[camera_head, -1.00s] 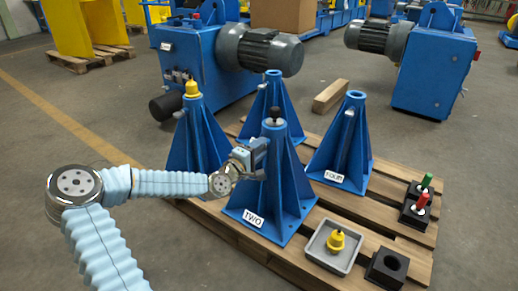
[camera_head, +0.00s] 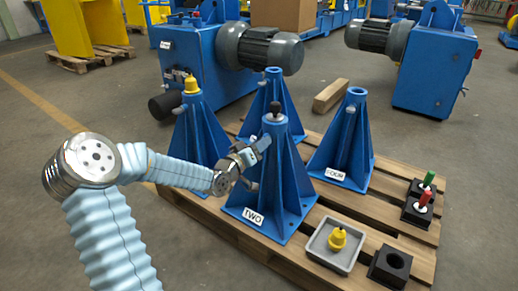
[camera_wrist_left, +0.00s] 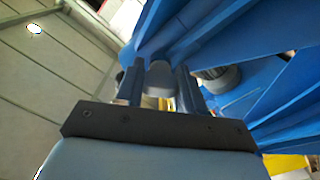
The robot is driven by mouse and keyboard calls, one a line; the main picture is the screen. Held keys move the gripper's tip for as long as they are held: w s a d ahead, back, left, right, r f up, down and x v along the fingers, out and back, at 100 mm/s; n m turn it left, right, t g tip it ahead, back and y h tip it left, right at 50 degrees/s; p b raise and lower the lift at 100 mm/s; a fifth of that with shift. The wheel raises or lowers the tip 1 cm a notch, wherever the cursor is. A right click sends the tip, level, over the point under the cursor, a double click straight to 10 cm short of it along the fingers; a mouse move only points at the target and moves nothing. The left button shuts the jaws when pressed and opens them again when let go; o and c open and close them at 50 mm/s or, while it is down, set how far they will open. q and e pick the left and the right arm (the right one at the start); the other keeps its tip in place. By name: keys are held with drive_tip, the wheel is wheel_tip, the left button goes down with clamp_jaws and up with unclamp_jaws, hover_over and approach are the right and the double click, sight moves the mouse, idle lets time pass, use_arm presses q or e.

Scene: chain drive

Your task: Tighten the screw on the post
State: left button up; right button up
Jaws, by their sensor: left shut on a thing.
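The blue post labelled TWO (camera_head: 284,172) stands upright on the pallet, with a black-topped plug (camera_head: 275,108) in its top. My left gripper (camera_head: 263,143) reaches the upper left side of this post, just below its top. In the left wrist view my left gripper (camera_wrist_left: 162,85) has its two dark fingers on either side of a grey rounded piece (camera_wrist_left: 160,76), which appears to be the screw against the blue post. It is shut on this piece. In the head view the gripper hides the screw. My right gripper is not in view.
Three other blue posts stand around it, one labelled FOUR (camera_head: 343,150) and one with a yellow plug (camera_head: 191,85). A grey tray (camera_head: 317,252) with a yellow plug, an empty black block (camera_head: 390,268) and red and green-handled pieces (camera_head: 425,193) are at the right.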

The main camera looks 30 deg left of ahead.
use_arm(q)
drive_tip(key=m+b, duration=0.1)
drive_tip(key=m, duration=0.2)
drive_tip(key=shift+f, duration=0.2)
drive_tip(key=shift+m, duration=2)
drive_tip(key=o, duration=1)
drive_tip(key=shift+a+r, duration=0.1)
drive_tip(key=shift+o, duration=0.2)
drive_tip(key=shift+s, duration=0.1)
drive_tip(key=s+a+p, duration=0.1)
drive_tip(key=s, duration=1.2)
drive_tip(key=shift+s+p, duration=0.35)
